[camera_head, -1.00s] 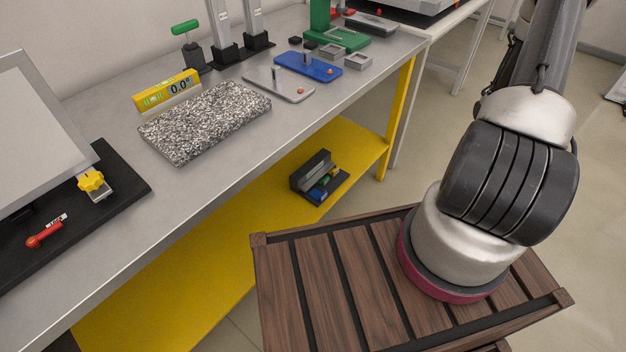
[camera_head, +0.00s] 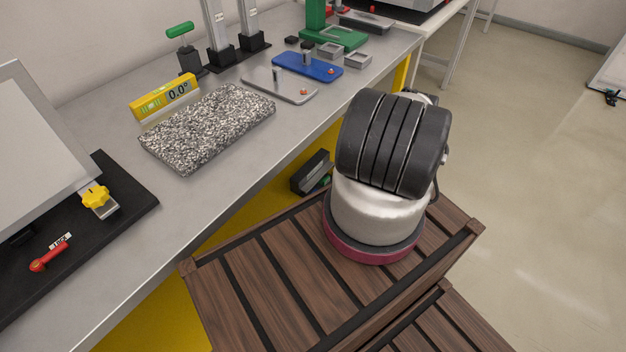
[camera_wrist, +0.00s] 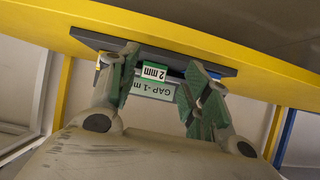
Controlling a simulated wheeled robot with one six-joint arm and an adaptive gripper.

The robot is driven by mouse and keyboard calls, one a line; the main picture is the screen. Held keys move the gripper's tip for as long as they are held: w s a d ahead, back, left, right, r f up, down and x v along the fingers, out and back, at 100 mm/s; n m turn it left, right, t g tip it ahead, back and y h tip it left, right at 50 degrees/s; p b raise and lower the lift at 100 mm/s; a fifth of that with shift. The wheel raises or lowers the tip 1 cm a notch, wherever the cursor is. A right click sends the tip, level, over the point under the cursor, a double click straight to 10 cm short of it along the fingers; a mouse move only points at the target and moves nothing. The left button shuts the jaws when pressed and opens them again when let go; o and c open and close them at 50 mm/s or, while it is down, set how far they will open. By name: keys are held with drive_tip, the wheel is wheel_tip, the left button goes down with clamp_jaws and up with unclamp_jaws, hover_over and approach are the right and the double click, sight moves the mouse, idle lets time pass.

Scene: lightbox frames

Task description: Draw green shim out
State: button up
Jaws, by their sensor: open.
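The green shim (camera_wrist: 154,72), with a "2 mm" label on its end, shows in the wrist view between my fingers. A light "GAP -1 m" label (camera_wrist: 152,90), partly cut off by a finger, sits beside it. My gripper (camera_wrist: 162,66) is open, with one finger on each side of the shim. I cannot tell whether either finger touches it. The dark holder (camera_wrist: 220,68) lies behind the fingers.
Open floor (camera_head: 530,170) lies to the right.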

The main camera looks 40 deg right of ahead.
sight(327, 179)
drive_tip(key=w+r, duration=0.1)
drive_tip(key=w+a+r+t, duration=0.1)
drive_tip(key=shift+w+r+t, duration=0.2)
drive_tip(key=shift+r+t, duration=0.1)
drive_tip(key=shift+r, duration=0.05)
drive_tip(key=x, duration=0.7)
drive_tip(key=shift+d, duration=0.1)
